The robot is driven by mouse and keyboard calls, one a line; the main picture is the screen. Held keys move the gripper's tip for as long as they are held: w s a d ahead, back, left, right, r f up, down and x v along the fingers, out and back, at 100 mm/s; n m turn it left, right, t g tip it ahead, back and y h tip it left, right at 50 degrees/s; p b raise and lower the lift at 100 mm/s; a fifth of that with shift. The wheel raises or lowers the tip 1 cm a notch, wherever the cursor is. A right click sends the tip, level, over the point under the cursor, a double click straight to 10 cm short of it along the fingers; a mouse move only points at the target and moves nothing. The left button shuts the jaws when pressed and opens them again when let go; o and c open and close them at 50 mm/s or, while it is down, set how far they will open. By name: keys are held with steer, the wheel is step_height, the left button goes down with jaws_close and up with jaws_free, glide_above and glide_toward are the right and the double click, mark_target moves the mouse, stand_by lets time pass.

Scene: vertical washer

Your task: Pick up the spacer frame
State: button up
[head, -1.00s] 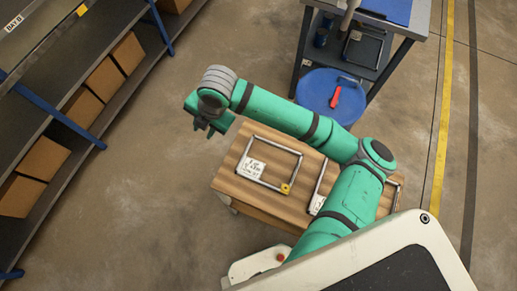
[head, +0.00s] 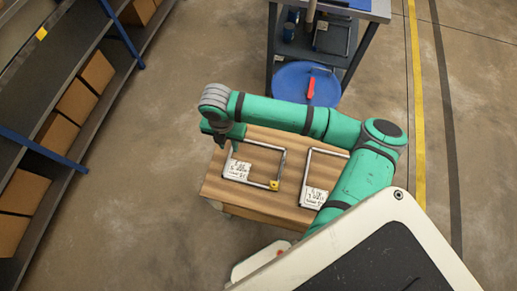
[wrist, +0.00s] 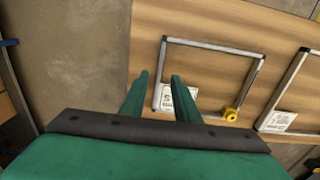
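Two rectangular metal frames lie on a wooden tabletop (head: 290,203). The left frame (head: 281,167) has a white printed label (head: 237,169) and a yellow piece (head: 274,185) at its near right corner. The right frame (head: 306,172) has a white label and is partly hidden by my arm. Both show in the wrist view, the left frame (wrist: 212,46) and part of the right frame (wrist: 284,90). My gripper (wrist: 160,75) is open and empty. Its fingertips appear on either side of the left frame's left bar in the wrist view; their height above it is unclear.
Shelving with cardboard boxes (head: 77,103) runs along the left. The floor (head: 140,200) between shelving and table is clear.

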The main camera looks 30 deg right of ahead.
mark_target(231, 151)
step_height(231, 151, down, 5)
steer(key=shift+w+r, duration=0.1)
steer(key=shift+r, duration=0.1)
jaws_close()
steer(key=shift+d+r, duration=0.1)
